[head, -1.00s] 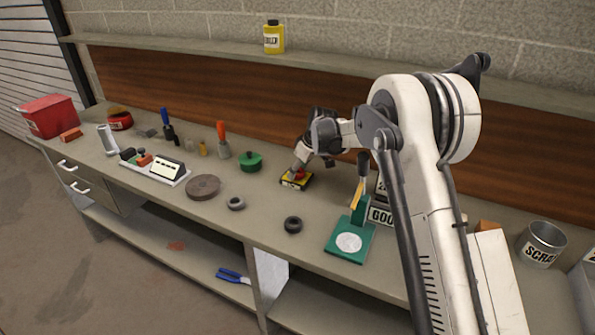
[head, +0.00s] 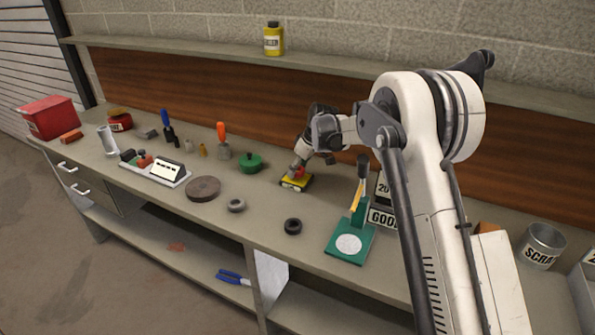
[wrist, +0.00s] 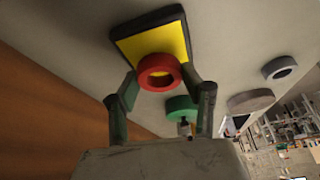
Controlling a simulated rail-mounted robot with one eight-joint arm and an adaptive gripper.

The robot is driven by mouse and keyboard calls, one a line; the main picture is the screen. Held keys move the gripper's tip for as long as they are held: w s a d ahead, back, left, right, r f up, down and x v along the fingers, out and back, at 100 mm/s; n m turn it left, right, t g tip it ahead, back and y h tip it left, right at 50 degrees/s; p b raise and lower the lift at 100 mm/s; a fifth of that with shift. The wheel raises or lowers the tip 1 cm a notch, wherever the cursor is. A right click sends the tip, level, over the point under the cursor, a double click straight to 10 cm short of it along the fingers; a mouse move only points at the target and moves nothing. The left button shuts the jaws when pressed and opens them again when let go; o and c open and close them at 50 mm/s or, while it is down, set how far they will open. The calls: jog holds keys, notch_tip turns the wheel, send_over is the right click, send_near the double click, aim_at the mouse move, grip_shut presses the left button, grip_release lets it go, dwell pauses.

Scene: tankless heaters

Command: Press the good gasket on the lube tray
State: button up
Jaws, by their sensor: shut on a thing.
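A red ring gasket (wrist: 160,72) is held between the two fingers of my gripper (wrist: 163,92) in the wrist view. In the head view my gripper (head: 297,172) is low over the lube tray (head: 295,184), with the red gasket (head: 299,172) at its tip. The lube tray is a dark, shallow square with a yellow face, and it also shows in the wrist view (wrist: 180,42). The gasket overlaps the yellow face near one edge; I cannot tell whether it touches it.
A grey ring (head: 236,205) and a black ring (head: 293,226) lie nearer the front edge. A green stand (head: 350,242) is to the right, beside a GOOD-labelled box (head: 381,217). A scrap can (head: 541,245) is far right.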

jog(key=shift+r+p, duration=0.7)
jog(key=shift+r, duration=2)
jog(key=shift+f, duration=0.1)
